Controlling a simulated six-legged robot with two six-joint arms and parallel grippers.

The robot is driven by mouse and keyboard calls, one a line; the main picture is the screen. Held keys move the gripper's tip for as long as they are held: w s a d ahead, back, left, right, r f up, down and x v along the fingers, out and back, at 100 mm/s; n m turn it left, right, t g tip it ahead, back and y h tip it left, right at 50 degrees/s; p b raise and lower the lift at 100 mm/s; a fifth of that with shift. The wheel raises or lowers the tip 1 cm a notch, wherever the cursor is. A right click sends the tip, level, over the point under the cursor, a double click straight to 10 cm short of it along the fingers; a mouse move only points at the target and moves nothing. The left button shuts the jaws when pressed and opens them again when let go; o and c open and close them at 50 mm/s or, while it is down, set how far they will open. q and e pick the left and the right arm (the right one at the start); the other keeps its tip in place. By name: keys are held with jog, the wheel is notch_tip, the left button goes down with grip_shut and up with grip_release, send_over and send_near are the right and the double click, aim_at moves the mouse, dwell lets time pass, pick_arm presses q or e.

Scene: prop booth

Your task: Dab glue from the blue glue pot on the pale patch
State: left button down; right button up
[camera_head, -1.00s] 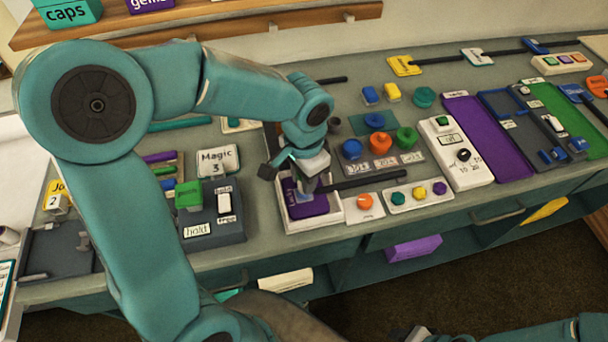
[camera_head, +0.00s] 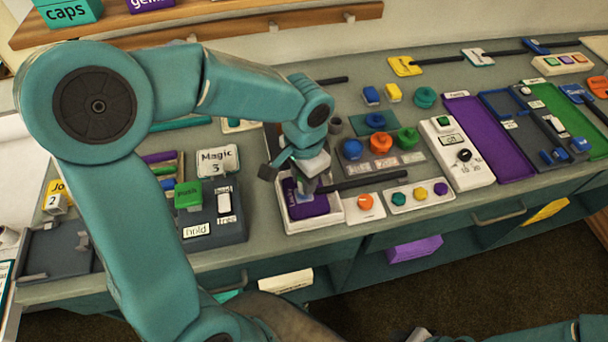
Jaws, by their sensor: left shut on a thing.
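My left gripper (camera_head: 308,184) points down into a white tray (camera_head: 312,225) near the counter's front edge. Its jaws are shut on a dark-handled tool (camera_head: 372,183), whose handle runs out to the right; the grip itself is partly hidden. A purple card (camera_head: 312,207) lies in the tray, with a small pale-blue area (camera_head: 304,199) just under the jaws; I cannot tell whether it is the patch or the tool's tip. A blue round pot (camera_head: 353,149) stands right of and behind the tray, beside an orange and a green one. The right gripper cannot be made out.
A second blue round piece (camera_head: 375,120) sits on a teal mat. A green-and-grey switch box (camera_head: 210,220) stands left of the tray. A strip of coloured buttons (camera_head: 415,196) and a white dial box (camera_head: 456,155) stand to the right.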

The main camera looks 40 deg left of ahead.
pick_arm(q)
jog(key=shift+s+d, duration=0.2)
jog(key=shift+d, duration=0.05)
jog(key=shift+w+a, duration=0.4)
jog(key=shift+s+d, duration=0.1)
jog(key=shift+s+d, duration=0.35)
jog(key=shift+w+a, duration=0.15)
